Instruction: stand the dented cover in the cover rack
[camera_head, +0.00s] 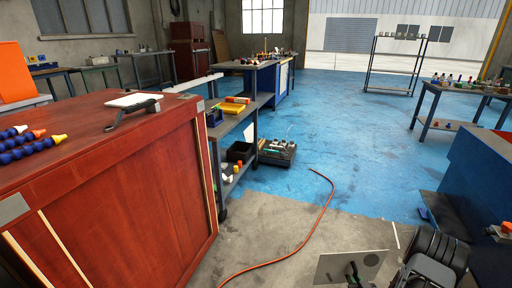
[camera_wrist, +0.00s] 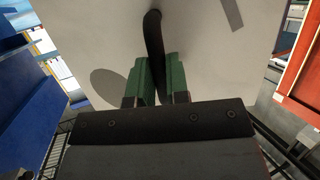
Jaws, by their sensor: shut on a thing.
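The dented cover is a flat pale grey plate (camera_head: 340,266) with a dark round mark, low at the right of the head view. In the wrist view the cover (camera_wrist: 210,65) fills the upper middle, with a dark oval patch at its left and a dark strip at its upper right. My gripper (camera_wrist: 158,75) has green fingers shut on the black curved handle of the cover. My gripper shows only partly in the head view.
A red cabinet (camera_head: 150,185) at the left bears a white plate and a black handled thing. A cart (camera_head: 232,187) and a box of parts stand beyond it. An orange hose (camera_head: 316,230) lies on the floor. A blue bench (camera_head: 485,165) is at the right. The middle floor is open.

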